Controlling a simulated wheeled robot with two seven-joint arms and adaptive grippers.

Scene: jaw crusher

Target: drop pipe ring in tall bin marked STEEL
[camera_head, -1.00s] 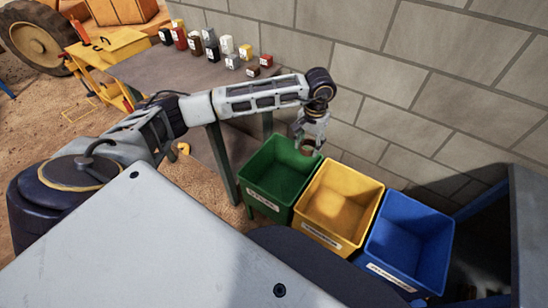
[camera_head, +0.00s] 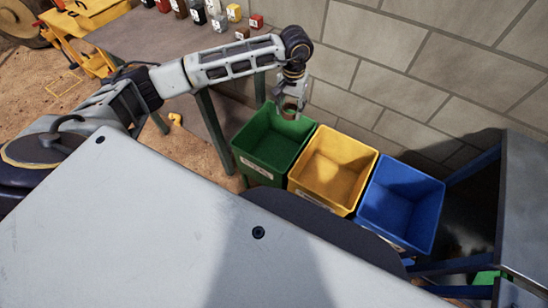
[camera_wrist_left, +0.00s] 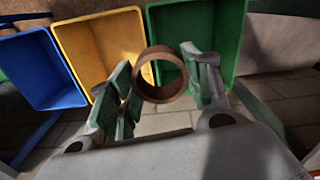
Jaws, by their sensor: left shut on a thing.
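My left gripper (camera_head: 290,104) is shut on the brown pipe ring and holds it in the air near the back right rim of the green bin (camera_head: 257,166). In the left wrist view the pipe ring (camera_wrist_left: 164,96) sits between the two fingertips (camera_wrist_left: 160,88), with its open hole facing the camera. The green bin also shows there behind the ring (camera_wrist_left: 228,45). The yellow bin (camera_head: 318,192) and blue bin (camera_head: 398,222) stand to its right in a row. White labels are on the bins' fronts, too small to read surely. My right gripper is out of view.
A grey table (camera_head: 150,38) with several small coloured blocks stands behind my left arm. A block wall (camera_head: 400,70) rises close behind the bins. A dark metal structure (camera_head: 525,200) stands at the far right. Sandy ground (camera_head: 185,150) shows left of the bins.

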